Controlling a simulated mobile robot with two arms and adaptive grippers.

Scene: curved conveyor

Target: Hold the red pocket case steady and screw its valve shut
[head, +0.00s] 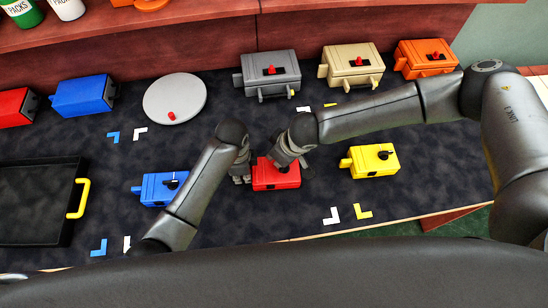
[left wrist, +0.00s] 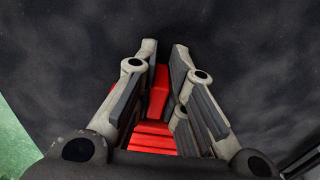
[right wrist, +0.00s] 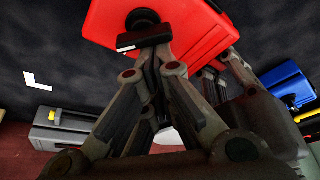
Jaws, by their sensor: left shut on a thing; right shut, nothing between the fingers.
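The red pocket case (head: 278,183) lies on the dark mat in the middle of the head view. My left gripper (head: 246,174) is at its left end, shut on a narrow red part (left wrist: 158,90) of it, seen between the fingers in the left wrist view. My right gripper (head: 284,161) is over the top of the case, its fingers together and empty. In the right wrist view its fingertips (right wrist: 150,52) are right by the black valve (right wrist: 143,22), which has a white mark. Whether they touch it cannot be told. The head view hides the valve behind my right gripper.
A blue case (head: 155,190) and a yellow case (head: 376,160) flank the red one. Grey (head: 270,76), tan (head: 350,68) and orange (head: 426,60) cases stand behind. A round white plate (head: 175,100) and a black tray (head: 70,210) are left. Bare mat lies around the red case.

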